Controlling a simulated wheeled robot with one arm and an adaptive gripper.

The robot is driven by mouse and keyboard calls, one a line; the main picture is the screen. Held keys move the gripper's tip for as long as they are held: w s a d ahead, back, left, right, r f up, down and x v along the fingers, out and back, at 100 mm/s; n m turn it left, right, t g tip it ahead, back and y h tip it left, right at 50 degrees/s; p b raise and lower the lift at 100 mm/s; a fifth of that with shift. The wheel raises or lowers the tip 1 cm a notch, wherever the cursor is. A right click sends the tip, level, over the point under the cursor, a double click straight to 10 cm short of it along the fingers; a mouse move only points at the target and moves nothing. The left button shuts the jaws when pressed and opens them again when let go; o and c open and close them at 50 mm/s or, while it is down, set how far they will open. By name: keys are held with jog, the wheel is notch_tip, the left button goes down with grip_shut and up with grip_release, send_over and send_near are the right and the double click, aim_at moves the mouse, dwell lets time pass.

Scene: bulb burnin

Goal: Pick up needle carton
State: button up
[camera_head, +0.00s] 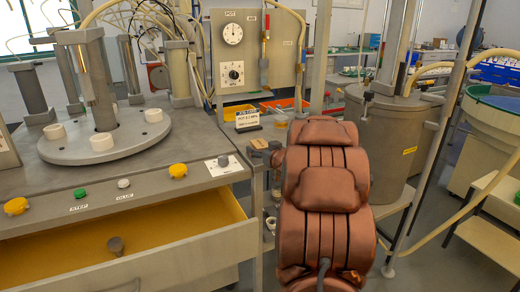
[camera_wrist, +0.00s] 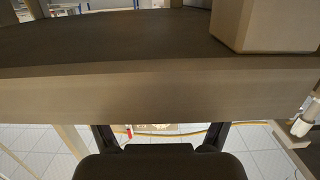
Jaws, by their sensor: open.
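No thing in either view can be surely told as the needle carton. A small tan block (camera_head: 258,143) lies at the right end of the grey bench in the head view; I cannot tell what it is. In the wrist view, my gripper (camera_wrist: 159,137) shows as two dark fingers set apart, open, with nothing seen between them. The fingertips are partly hidden behind or below a thick brown-grey slab edge (camera_wrist: 150,92). A pale box-like body (camera_wrist: 265,25) stands on that slab at the right. In the head view my copper-padded arm hides the gripper.
A metal tank (camera_head: 392,140) stands right of my arm. Orange bins (camera_head: 277,105) sit behind.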

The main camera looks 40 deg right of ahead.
jog(key=shift+x, duration=0.75)
jog(key=shift+r, duration=0.1)
jog(key=c, duration=1.2)
jog(key=shift+r, duration=0.1)
